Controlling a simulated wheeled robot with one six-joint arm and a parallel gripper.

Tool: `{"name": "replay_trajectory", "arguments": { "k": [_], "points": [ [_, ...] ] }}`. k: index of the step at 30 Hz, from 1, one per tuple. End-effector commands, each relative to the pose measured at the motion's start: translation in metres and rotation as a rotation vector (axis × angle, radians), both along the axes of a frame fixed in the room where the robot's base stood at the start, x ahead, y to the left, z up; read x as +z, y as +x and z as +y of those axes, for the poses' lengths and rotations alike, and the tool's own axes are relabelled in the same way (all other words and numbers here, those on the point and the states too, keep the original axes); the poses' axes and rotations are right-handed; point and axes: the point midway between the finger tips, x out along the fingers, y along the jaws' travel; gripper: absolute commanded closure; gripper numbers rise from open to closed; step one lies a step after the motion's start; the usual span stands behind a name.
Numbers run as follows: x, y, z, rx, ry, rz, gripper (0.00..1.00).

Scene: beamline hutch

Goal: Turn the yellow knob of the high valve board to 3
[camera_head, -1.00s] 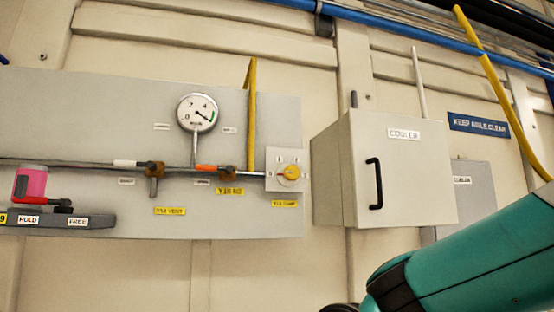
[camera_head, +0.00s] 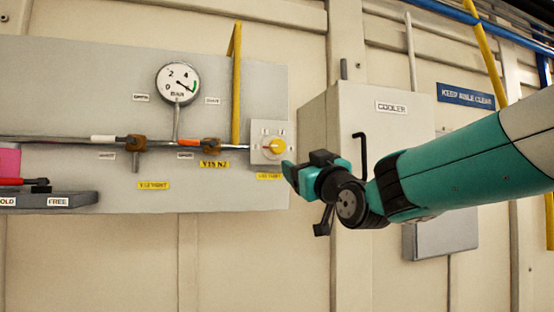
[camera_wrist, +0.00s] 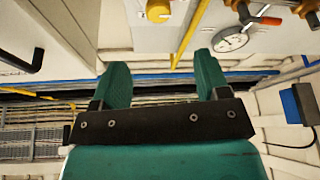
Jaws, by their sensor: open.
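The yellow knob (camera_head: 274,146) sits on a pale square plate (camera_head: 258,158) at the right end of the grey valve board (camera_head: 60,75). An orange-red pointer mark shows on its left side; the numbers around it are too small to read. In the wrist view the knob (camera_wrist: 158,11) is at the top edge, beyond and between the fingers. My gripper (camera_wrist: 163,82) is open and empty, its two teal fingers apart. In the head view my gripper (camera_head: 290,172) is just right of and slightly below the knob, apparently not touching it.
A grey cooler box (camera_head: 385,125) with a black handle (camera_head: 360,152) stands out behind my arm. A round gauge (camera_head: 180,83), a pipe with orange and white levers, and a yellow vertical pipe (camera_head: 236,85) are near the knob. Bare wall lies below the board.

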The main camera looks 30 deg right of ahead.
Motion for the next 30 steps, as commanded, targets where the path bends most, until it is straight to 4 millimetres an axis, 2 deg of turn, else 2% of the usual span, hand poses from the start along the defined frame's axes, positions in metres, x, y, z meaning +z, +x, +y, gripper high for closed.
{"name": "replay_trajectory", "arguments": {
  "k": [1,6,9,24,30],
  "points": [
    [-0.005,0.002,0.000,0.000,-0.001,-0.004,0.31],
    [0.000,0.006,-0.001,-0.005,0.011,-0.007,0.31],
    [0.017,0.023,-0.005,-0.007,0.013,0.001,0.31],
    [0.055,0.114,-0.020,-0.006,0.012,0.000,0.31],
    [0.060,0.134,-0.024,-0.007,0.012,0.000,0.31]
  ]
}}
